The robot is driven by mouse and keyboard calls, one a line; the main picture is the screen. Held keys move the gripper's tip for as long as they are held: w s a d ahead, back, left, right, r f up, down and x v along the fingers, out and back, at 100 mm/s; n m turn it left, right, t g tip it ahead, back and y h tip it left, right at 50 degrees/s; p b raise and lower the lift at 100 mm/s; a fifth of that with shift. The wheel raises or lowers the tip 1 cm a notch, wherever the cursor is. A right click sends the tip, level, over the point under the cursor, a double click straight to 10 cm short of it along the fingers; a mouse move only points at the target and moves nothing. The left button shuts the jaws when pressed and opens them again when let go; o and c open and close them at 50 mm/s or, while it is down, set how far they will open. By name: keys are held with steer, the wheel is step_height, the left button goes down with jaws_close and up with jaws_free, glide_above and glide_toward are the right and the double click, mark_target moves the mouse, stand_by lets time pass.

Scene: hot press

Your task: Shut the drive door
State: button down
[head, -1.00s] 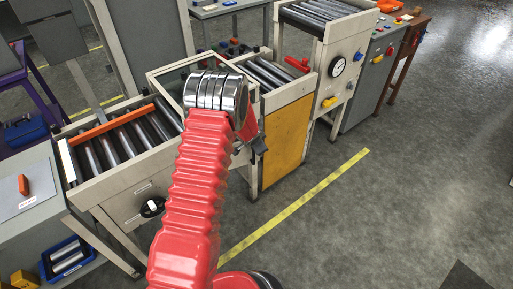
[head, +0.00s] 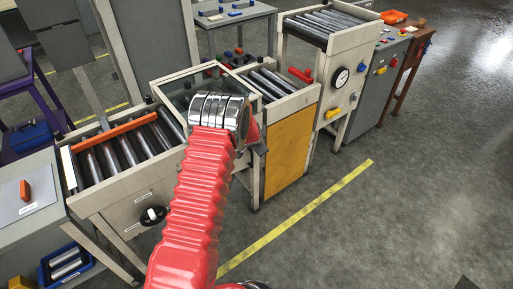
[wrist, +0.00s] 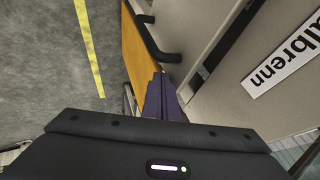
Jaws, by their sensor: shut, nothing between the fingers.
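The yellow panel, which looks like the drive door (head: 288,148), is on the roller machine at the middle of the head view, right of my arm. In the wrist view the yellow panel (wrist: 133,55) is a narrow strip seen nearly edge-on, with a black bar handle (wrist: 153,42) beside it. I cannot tell how far the door stands from its frame. My gripper (wrist: 163,98) shows purple fingers, shut and empty, close below the handle in the picture; contact is not clear. In the head view my arm mostly hides the gripper.
Beige machine side with a lettered plate (wrist: 290,50) lies right of the fingers in the wrist view. A roller table (head: 125,165) stands left, a gauge cabinet (head: 345,85) right. Open grey floor with a yellow line (head: 300,215) lies in front.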

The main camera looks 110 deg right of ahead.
steer(key=shift+d, duration=0.4)
stand_by(0.5)
steer(key=v, duration=1.3)
steer(key=shift+a+r, duration=0.25)
steer(key=shift+w, duration=0.1)
stand_by(0.4)
